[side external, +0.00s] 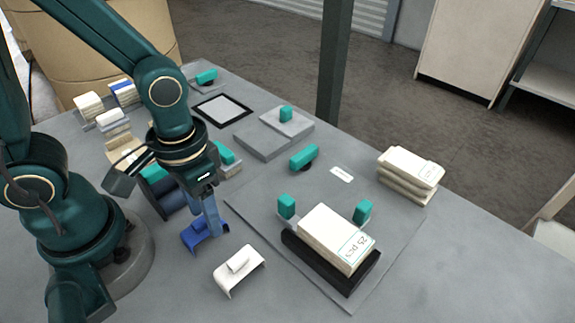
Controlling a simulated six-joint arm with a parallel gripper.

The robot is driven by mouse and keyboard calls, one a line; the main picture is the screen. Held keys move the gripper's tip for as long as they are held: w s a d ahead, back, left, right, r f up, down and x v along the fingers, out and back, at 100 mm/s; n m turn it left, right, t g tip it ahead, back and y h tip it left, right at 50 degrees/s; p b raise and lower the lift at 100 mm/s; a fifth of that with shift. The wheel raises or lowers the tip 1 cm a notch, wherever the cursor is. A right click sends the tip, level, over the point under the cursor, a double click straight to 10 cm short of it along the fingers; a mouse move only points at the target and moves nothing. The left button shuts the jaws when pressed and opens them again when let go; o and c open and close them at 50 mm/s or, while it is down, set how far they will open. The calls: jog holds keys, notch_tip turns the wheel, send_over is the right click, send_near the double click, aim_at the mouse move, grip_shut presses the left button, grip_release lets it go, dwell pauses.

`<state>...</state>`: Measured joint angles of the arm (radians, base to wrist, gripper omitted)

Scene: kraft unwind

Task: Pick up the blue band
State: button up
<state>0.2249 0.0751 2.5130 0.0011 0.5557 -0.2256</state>
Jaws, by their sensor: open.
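The blue band (193,239) is a small bent strip, shaped like a low bridge with a raised middle, lying on the grey table left of centre. My gripper (207,226) points down at it, with its blue-grey fingers at the raised middle part. The jaws are open. The fingers hide part of the band, and I cannot tell whether they touch it. A white band (240,268) of similar shape lies in front and to the right.
A paper stack (335,236) labelled "25 pcs" sits in a dark holder between teal blocks on the right. Bundled stacks (410,170) lie at the table's right edge. Banded bundles (123,93) and a black-framed pad (222,109) lie at the back.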

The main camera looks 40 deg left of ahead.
jog(key=shift+f, duration=1.4)
grip_shut()
jog(key=shift+r, duration=0.1)
